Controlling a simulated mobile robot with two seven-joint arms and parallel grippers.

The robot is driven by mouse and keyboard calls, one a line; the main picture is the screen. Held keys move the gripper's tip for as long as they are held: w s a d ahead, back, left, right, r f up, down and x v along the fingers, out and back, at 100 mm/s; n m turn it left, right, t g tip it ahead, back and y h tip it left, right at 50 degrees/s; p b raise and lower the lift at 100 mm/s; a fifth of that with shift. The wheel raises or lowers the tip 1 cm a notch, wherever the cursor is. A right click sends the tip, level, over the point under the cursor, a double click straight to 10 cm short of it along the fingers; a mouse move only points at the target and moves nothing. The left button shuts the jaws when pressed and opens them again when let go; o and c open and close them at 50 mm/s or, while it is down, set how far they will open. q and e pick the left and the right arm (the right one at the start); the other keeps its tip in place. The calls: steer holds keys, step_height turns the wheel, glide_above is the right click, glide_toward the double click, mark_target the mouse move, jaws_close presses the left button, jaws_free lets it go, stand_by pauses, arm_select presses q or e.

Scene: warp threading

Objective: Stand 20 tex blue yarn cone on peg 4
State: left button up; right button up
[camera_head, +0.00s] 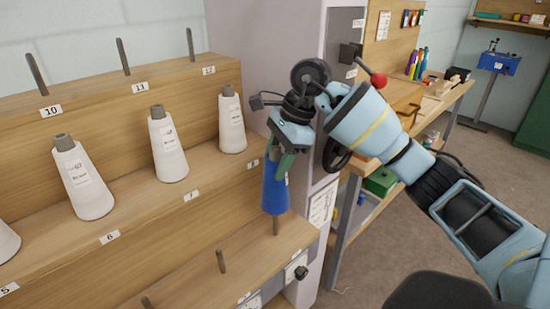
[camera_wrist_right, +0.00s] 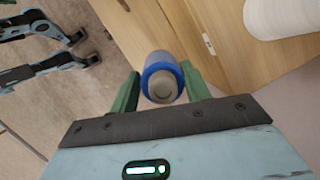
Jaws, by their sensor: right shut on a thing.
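The blue yarn cone (camera_head: 275,190) hangs upright, wide end down, in my right gripper (camera_head: 278,161). The green fingers are shut on its narrow grey top. In the right wrist view the cone (camera_wrist_right: 162,77) shows end-on between the two fingers (camera_wrist_right: 160,80). A short peg (camera_head: 276,226) on the lower shelf shows directly below the cone's base. I cannot tell whether the peg enters the cone or only stands under or behind it. The number at this peg is not readable. My left gripper is not in view.
Bare pegs (camera_head: 221,261) stand farther left on the lower shelf. White cones (camera_head: 231,120) stand on the shelf above, the nearest one left of my gripper. A grey cabinet side (camera_head: 265,50) rises close behind. A workbench (camera_head: 440,100) stands at the right.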

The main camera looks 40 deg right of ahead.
mark_target(276, 196)
steer(key=shift+f, duration=0.5)
steer(key=shift+f+b, duration=1.9)
steer(key=shift+f, duration=1.4)
steer(key=shift+f+b, duration=0.3)
steer(key=shift+f, duration=0.35)
steer(key=shift+f+b, duration=0.3)
steer(key=shift+f, duration=0.4)
steer(key=o, duration=1.1)
